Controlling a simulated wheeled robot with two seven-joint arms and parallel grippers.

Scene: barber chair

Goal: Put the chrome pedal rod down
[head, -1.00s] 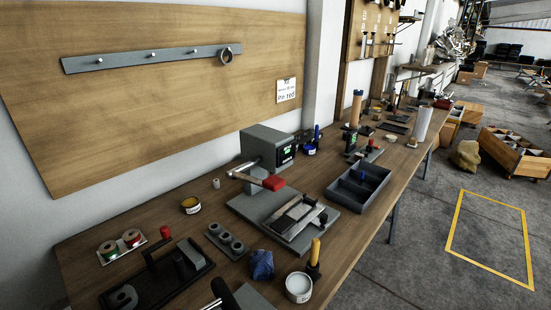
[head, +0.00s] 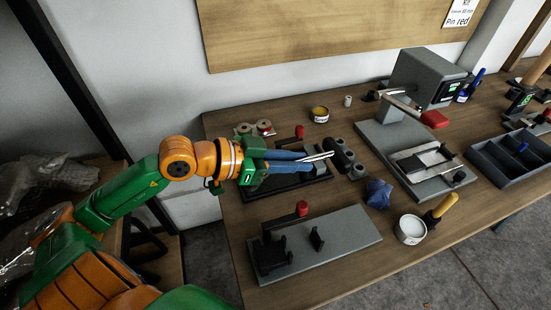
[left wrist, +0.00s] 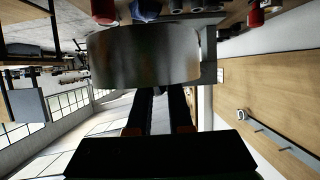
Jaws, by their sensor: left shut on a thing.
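The chrome pedal rod (head: 318,158) shows in the head view as a thin shiny piece at the tips of my left gripper (head: 312,157). The gripper is shut on it and reaches over the left part of the workbench (head: 232,202), above a black fixture. In the left wrist view the rod (left wrist: 145,55) is a broad brushed-metal cylinder across the ends of the two dark fingers (left wrist: 160,95). Part of it is hidden by the fingers in the head view. I cannot tell its exact height above the bench. My right gripper is not in view.
A dark block with round pieces (head: 345,160) is close beyond the fingertips. A grey fixture plate (head: 350,232) with a red knob is in front.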

